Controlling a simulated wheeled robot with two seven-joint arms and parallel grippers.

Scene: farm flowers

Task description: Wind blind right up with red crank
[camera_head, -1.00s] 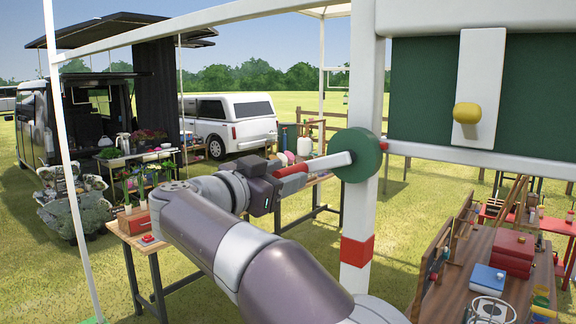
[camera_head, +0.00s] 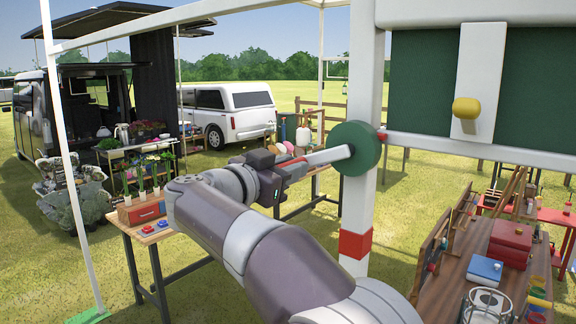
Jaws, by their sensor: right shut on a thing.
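The crank has a round green hub (camera_head: 357,148) on the white post (camera_head: 365,95). A white crank arm (camera_head: 328,156) runs from it to the left and slightly down. My right gripper (camera_head: 292,170) is shut around the red handle at the arm's outer end; the jaws hide most of the handle. The dark green blind (camera_head: 545,85) hangs to the right of the post. It shows between a white housing (camera_head: 470,12) above and a white bottom rail (camera_head: 470,152) with a red end at the post. My left gripper is not in view.
A white strip with a yellow knob (camera_head: 466,107) stands in front of the blind. A wooden bench (camera_head: 455,275) with a red box (camera_head: 510,240) and a blue box (camera_head: 484,268) is at lower right. A table (camera_head: 125,225) with a red crate stands behind my arm.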

